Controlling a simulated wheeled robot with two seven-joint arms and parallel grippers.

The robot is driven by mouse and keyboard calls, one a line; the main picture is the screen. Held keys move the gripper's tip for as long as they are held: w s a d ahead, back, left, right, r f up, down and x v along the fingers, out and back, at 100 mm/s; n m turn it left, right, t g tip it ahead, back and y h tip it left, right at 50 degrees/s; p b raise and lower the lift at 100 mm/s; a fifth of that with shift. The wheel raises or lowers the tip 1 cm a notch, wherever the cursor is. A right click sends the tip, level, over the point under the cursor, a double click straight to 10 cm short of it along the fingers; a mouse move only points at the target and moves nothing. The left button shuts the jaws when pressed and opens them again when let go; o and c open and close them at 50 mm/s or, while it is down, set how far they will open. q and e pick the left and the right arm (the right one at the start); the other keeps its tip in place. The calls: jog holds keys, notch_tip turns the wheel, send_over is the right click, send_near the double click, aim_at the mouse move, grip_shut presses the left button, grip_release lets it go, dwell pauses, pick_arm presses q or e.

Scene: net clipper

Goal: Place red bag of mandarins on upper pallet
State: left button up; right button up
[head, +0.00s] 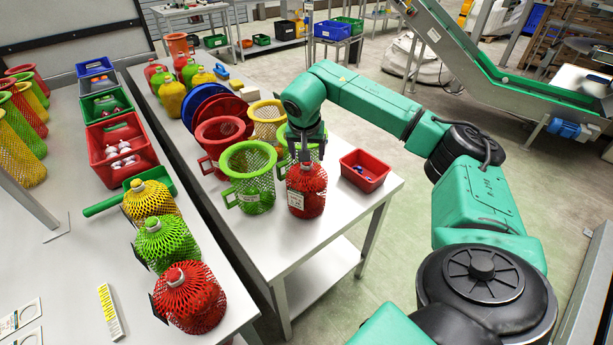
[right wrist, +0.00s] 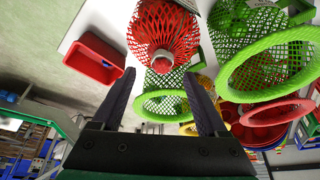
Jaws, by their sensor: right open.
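A red net bag (head: 306,192) with a white label stands upright near the front right of the middle table. My right gripper (head: 304,150) points down at its top. In the right wrist view the red bag (right wrist: 163,32) lies beyond the open fingertips of the right gripper (right wrist: 158,85), and nothing is clearly held between them. Another red net bag (head: 190,297) stands at the front of the left table. I cannot make out an upper pallet for certain. My left gripper is not in view.
Green mesh baskets (head: 248,185) stand left of the bag, with a red basket (head: 219,136) and a yellow one (head: 267,116) behind. A small red bin (head: 365,170) is to its right. A green conveyor (head: 480,60) slopes at the back right. Open floor lies right of the table.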

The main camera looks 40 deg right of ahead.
aim_at(307, 184)
jog(key=p+x, duration=0.1)
jog(key=x, duration=0.3)
jog(key=shift+w+f, duration=0.1)
jog(key=shift+w, duration=0.1)
jog(key=shift+s+a, duration=0.15)
grip_shut()
jog(key=shift+s+a, duration=0.1)
dwell(0.8)
